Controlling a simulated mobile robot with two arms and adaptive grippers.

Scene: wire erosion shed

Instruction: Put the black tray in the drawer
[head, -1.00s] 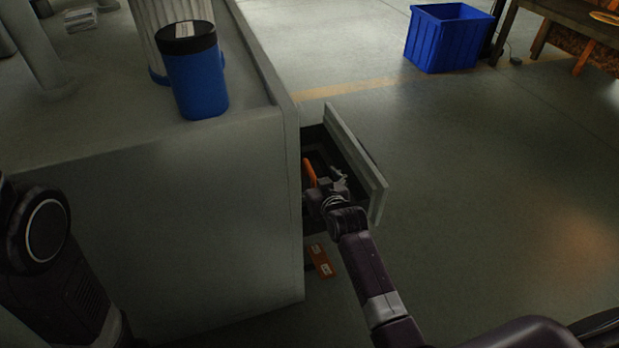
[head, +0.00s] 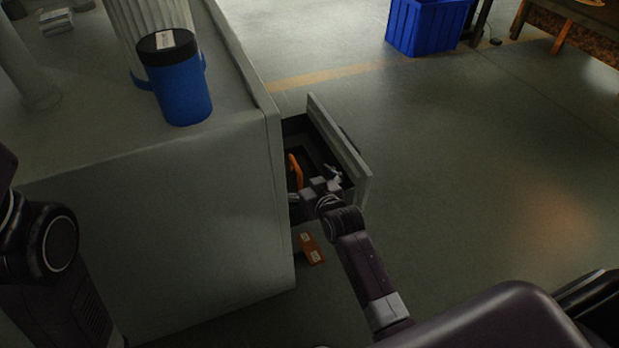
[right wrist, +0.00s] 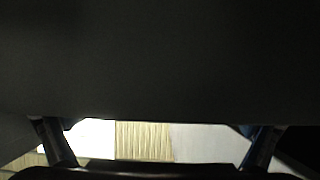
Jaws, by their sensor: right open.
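The drawer (head: 340,150) stands pulled out from the right side of the grey cabinet. Its inside is dark. A dark shape in it may be the black tray, but I cannot tell tray from drawer floor. An orange curved piece (head: 296,172) shows inside on the left. My right gripper (head: 313,184) is at the near end of the drawer opening, with its fingers apart. In the right wrist view a black surface (right wrist: 160,60) fills most of the picture, close to the open fingers; I cannot tell whether it is the tray. My left gripper is out of view.
A blue canister with a black lid (head: 175,80) and a ribbed light container (head: 150,25) stand on the cabinet top (head: 110,115). An orange labelled piece (head: 311,249) is low beside the cabinet. A blue bin (head: 425,27) stands farther back. The floor at right is clear.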

